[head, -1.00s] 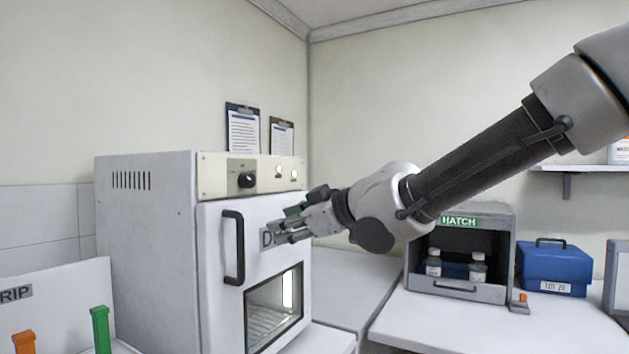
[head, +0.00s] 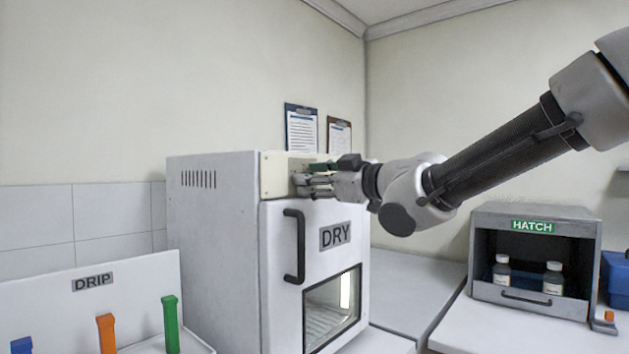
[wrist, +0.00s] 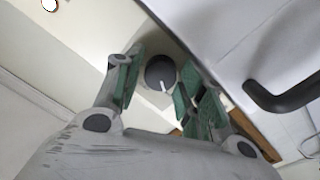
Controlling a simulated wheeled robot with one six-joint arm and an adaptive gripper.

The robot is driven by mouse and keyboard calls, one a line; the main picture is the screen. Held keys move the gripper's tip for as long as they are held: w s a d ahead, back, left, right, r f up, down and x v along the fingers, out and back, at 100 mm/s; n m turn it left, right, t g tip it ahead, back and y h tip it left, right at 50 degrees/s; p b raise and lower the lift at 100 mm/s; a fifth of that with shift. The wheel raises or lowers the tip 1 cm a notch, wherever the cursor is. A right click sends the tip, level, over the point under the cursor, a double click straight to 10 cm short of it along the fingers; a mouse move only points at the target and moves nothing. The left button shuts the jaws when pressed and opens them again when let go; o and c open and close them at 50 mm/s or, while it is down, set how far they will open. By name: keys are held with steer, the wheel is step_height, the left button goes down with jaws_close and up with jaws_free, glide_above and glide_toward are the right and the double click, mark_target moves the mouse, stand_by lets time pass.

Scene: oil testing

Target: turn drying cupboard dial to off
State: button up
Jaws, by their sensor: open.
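The drying cupboard (head: 215,240) is a white box with a DRY label on its door, a black handle and a window. Its cream control panel (head: 274,176) runs along the top front. In the head view my gripper (head: 299,186) is at this panel and hides the dial. In the wrist view the dark round dial (wrist: 160,71) with a white pointer line shows between my open green-padded fingers (wrist: 158,85). The fingers stand on either side of it, and I cannot tell if they touch it.
The black door handle (head: 294,246) sits just below my gripper and also shows in the wrist view (wrist: 285,98). A grey HATCH box (head: 576,212) with two bottles stands to the right. A DRIP rack (head: 135,276) with coloured clips is at the lower left.

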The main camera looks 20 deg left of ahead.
steer(key=c, duration=0.7)
steer(key=shift+c, duration=0.2)
steer(key=shift+m, duration=0.3)
steer(key=m, duration=1.1)
steer(key=shift+w+g+h, duration=0.15)
steer(key=shift+g+h, duration=0.15)
